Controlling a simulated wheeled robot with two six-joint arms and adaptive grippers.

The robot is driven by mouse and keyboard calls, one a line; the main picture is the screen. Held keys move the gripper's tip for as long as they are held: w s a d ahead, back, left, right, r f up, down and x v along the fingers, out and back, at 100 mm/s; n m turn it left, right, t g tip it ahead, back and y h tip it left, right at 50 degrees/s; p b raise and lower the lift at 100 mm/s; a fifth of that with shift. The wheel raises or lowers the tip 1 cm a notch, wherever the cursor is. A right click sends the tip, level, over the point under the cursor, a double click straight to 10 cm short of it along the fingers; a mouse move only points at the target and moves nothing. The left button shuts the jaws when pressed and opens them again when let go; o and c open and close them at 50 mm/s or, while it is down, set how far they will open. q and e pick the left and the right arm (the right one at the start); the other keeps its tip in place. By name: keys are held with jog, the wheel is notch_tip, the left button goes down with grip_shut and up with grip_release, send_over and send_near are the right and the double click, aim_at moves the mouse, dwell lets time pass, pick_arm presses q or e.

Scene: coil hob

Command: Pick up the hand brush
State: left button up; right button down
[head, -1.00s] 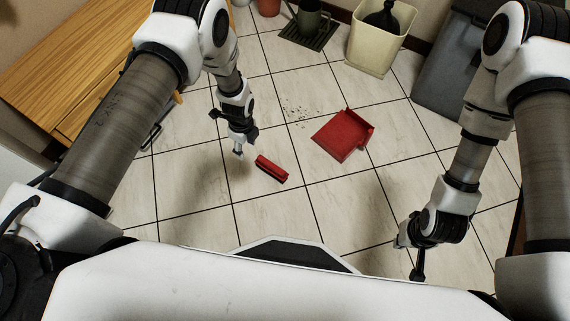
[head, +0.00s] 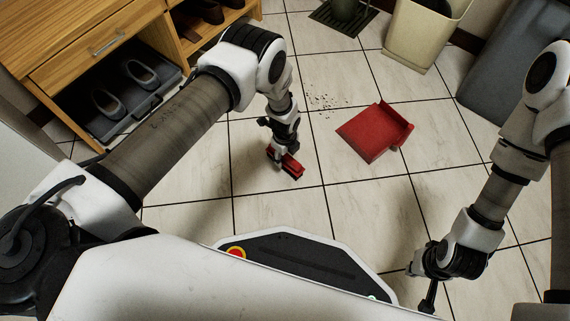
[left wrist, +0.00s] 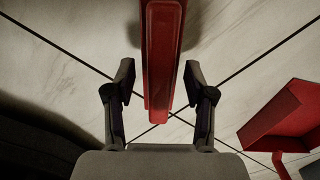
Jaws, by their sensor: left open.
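The red hand brush (head: 292,167) lies on the tiled floor under my left gripper (head: 280,155), which hides part of it in the head view. In the left wrist view the long red brush (left wrist: 162,50) runs down from the top edge, its near end between the two fingers of my open left gripper (left wrist: 160,82). A gap shows on each side, so the fingers are apart from it. The red dustpan (head: 374,132) lies to the right, and it also shows in the left wrist view (left wrist: 285,120). My right gripper (head: 430,292) is at lower right, away from the brush; its fingers are unclear.
Dark crumbs (head: 322,102) lie on the floor left of the dustpan. A wooden cabinet (head: 85,50) with shoes (head: 125,88) stands at left. A cream bin (head: 420,35) and a grey bin (head: 515,65) stand at the back right. The floor around the brush is clear.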

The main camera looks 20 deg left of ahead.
pick_arm(q)
grip_shut()
jog(key=shift+r, duration=0.1)
notch_tip(320, 180, up, 10)
jog(key=p, duration=0.7)
